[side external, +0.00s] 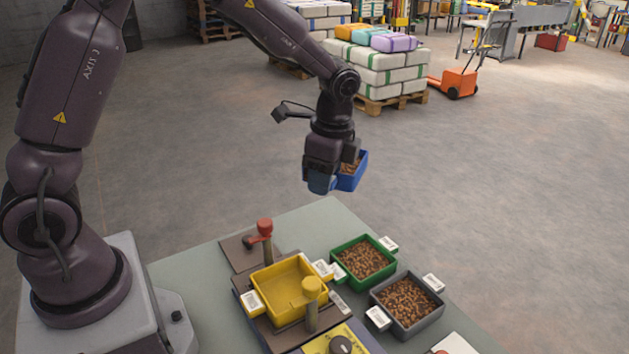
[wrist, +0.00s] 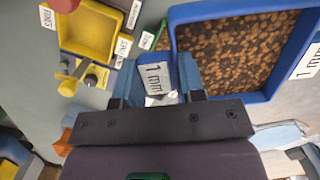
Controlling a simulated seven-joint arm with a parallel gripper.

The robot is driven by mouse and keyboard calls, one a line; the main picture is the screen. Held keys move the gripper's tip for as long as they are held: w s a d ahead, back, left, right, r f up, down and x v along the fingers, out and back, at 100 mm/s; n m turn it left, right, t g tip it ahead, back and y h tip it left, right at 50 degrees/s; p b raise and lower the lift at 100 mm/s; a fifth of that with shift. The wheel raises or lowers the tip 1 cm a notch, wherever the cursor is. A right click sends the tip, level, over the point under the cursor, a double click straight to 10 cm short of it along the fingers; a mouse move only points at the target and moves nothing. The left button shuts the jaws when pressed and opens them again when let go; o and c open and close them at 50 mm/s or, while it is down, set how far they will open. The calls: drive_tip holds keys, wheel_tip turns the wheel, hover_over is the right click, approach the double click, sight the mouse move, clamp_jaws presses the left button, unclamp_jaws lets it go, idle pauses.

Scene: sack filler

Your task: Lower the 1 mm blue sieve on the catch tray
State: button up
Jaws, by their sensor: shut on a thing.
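The blue sieve (side external: 359,170), full of brown pellets, is held high above the table, beyond its far edge in the side view. The yellow catch tray (side external: 276,275) sits lower on the table, apart from the sieve, and looks empty. It also shows in the wrist view (wrist: 70,42), with a FINES label.
A green sieve (side external: 334,255) and a grey sieve (side external: 374,299), both with pellets, stand right of the tray. A red-topped post (side external: 265,228) rises behind the tray and a yellow-topped post (side external: 311,290) at its front. Stacked sacks (side external: 385,75) stand far back.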

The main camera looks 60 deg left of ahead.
drive_tip(key=s+d+r+n+h, duration=0.1)
drive_tip(key=s+d+r+n, duration=0.15)
drive_tip(key=n, duration=0.85)
drive_tip(key=s+d+r+n+h, duration=0.15)
drive_tip(key=d+n, duration=0.25)
drive_tip(key=n, duration=0.7)
drive_tip(key=shift+s+d+f+n+t, duration=0.1)
drive_tip(key=shift+s+f+n+t, duration=0.1)
drive_tip(key=shift+f+n, duration=1.4)
drive_tip(key=shift+s+d+f+n+t, duration=0.15)
drive_tip(key=shift+f+n, duration=0.5)
drive_tip(key=shift+f, duration=1.85)
drive_tip(key=shift+s+f+n+t, duration=0.1)
drive_tip(key=shift+s+f+n, duration=0.15)
drive_tip(key=shift+f+n, duration=1.35)
drive_tip(key=shift+f+m, duration=0.45)
drive_tip(key=shift+f, duration=0.7)
drive_tip(key=o, duration=1.6)
drive_tip(key=shift+r, duration=0.1)
